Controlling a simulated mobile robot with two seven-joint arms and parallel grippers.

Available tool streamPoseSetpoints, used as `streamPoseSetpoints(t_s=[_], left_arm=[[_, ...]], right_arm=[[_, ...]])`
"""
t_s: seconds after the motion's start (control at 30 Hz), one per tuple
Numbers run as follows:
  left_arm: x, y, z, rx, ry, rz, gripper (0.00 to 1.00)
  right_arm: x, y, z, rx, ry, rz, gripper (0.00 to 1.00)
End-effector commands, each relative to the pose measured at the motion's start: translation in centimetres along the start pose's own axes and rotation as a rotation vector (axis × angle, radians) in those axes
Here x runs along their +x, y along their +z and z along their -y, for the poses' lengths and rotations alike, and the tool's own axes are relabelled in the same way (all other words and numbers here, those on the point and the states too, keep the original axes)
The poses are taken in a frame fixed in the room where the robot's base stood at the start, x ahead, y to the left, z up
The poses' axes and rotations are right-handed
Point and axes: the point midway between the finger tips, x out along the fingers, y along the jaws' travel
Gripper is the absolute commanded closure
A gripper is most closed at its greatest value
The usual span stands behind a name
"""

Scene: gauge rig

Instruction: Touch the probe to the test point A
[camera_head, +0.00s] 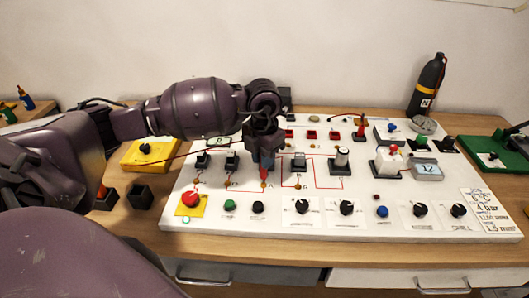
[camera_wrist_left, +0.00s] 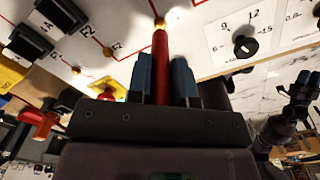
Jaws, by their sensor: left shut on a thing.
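My left gripper (camera_head: 266,165) is over the middle of the white test panel (camera_head: 400,238). In the left wrist view its blue-grey fingers (camera_wrist_left: 162,80) are shut on the red probe (camera_wrist_left: 160,65). The probe points down to the panel; its thin tip is at a small gold test point (camera_wrist_left: 171,15) on a red line. In the head view that gold point (camera_head: 263,184) is beside the letter A, just below the gripper. I cannot tell whether tip and point touch. A dark arm end, likely my right gripper (camera_wrist_left: 301,90), shows at the wrist view's right edge; its jaws are unclear.
Black blocks (camera_head: 299,163) stand right of the gripper, and a red button (camera_head: 190,199) and knobs line the panel's front. A yellow meter (camera_head: 145,152) is left of the panel, with a thin red lead running to the gripper. A black bottle (camera_head: 427,87) stands behind.

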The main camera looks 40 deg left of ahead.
Motion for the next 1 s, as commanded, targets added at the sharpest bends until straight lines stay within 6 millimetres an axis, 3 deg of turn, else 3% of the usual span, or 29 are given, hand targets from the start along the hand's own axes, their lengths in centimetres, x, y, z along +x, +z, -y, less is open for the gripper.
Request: streamPoseSetpoints(t_s=[0.5,1.0], left_arm=[[0.47,0.02,-0.01,0.000,0.000,0.001,1.00],[0.71,0.03,-0.01,0.000,0.000,0.002,1.00]], right_arm=[[0.67,-0.73,0.17,0.000,-0.003,-0.018,0.57],[0.27,0.19,0.14,0.002,-0.001,-0.001,0.57]])
